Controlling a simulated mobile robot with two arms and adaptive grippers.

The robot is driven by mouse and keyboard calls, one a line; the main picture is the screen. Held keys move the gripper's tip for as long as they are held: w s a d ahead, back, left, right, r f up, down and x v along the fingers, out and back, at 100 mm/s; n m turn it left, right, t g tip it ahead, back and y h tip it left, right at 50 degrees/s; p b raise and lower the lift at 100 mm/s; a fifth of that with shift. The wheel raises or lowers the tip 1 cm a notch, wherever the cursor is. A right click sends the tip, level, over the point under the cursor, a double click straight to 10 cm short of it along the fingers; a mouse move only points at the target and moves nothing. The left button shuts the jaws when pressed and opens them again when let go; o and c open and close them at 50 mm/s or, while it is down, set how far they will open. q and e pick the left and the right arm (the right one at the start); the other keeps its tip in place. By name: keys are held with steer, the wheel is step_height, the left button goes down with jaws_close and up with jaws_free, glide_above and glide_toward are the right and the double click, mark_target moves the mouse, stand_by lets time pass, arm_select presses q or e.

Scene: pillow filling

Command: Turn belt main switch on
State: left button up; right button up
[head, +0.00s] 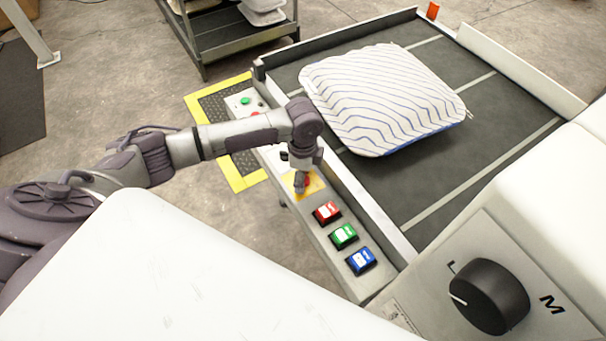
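The belt control panel (314,236) is a long pale strip along the near side of the conveyor. My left gripper (300,187) points down over its yellow plate (314,186). A red part on that plate is partly hidden behind the gripper. The fingers look closed together, with nothing seen between them; contact with the panel cannot be told. A small black part (284,156), perhaps a switch, sits just up the panel and is partly covered by my arm. Red (327,212), green (344,236) and blue (361,260) buttons sit below the gripper. My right gripper is out of view.
A striped pillow (385,95) lies on the dark conveyor belt (440,190). A green button (245,101) is at the panel's far end. A large black knob (489,296) is on the white machine at lower right. A cart (235,40) stands behind.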

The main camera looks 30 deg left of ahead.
arm_select(q)
steer(key=c, duration=1.2)
steer(key=shift+o, duration=0.2)
steer(key=shift+r+m+p, duration=0.15)
steer(key=shift+m+p, duration=0.8)
steer(key=shift+m, duration=0.05)
steer(key=m+p, duration=0.2)
steer(key=m, duration=0.4)
steer(key=shift+p, duration=0.4)
steer(key=m, duration=0.3)
steer(key=shift+w+m+p, duration=0.1)
steer(key=shift+m+p, duration=0.2)
steer(key=shift+m, duration=0.1)
steer(key=m, duration=0.6)
